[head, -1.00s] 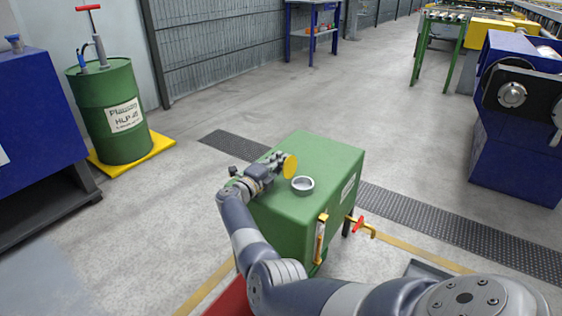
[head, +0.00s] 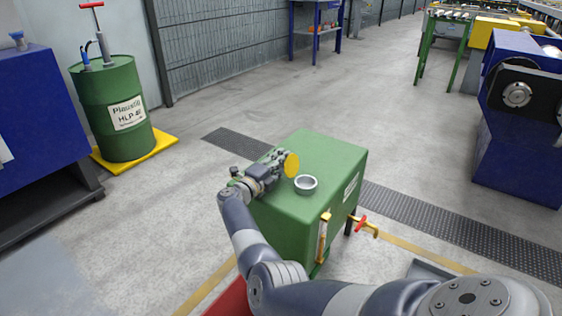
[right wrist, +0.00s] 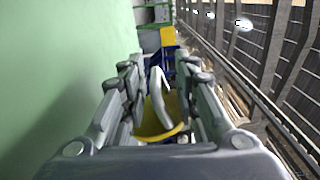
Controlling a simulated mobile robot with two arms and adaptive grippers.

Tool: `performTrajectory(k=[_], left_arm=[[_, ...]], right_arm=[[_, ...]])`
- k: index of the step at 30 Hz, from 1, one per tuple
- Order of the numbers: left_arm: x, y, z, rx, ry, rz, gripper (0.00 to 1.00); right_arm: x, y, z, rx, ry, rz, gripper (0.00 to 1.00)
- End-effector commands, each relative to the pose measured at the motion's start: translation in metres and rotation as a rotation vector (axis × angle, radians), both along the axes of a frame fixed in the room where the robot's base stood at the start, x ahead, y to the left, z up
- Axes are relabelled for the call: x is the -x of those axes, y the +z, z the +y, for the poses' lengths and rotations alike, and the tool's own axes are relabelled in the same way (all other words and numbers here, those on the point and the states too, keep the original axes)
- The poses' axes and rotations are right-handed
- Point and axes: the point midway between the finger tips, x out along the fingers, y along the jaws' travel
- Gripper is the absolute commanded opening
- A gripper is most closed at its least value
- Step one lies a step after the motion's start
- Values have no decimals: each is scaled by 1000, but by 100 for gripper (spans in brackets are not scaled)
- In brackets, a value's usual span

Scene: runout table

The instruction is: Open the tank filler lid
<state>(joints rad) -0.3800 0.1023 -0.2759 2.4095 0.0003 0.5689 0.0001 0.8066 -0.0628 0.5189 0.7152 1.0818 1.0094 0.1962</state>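The green tank (head: 335,160) stands on the floor in the middle of the head view. Its filler neck (head: 306,185), a round opening with a light grey rim, is uncovered on the top. The yellow round lid (head: 292,165) stands tilted up beside the neck, on its left. My right gripper (head: 280,160) is at the back of the lid. In the right wrist view, the lid (right wrist: 172,131) and a pale curved piece (right wrist: 158,98) show between the fingers, with gaps at the sides; the fingers look open. My left gripper is not in view.
A gauge (head: 323,237) and a red-handled tap (head: 362,223) stick out from the tank's front right. A green drum (head: 110,95) stands on a yellow tray at the left. Blue machines stand left and right.

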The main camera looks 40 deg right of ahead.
Motion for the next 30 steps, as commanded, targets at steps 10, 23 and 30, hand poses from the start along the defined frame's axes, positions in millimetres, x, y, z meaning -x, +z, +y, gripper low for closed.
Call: performTrajectory(k=[10,23,30], left_arm=[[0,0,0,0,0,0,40],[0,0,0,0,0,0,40],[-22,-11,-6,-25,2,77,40]], right_arm=[[14,-2,54,-4,5,1,28],[18,-1,69,-2,4,2,28],[19,12,69,88,65,56,0]])
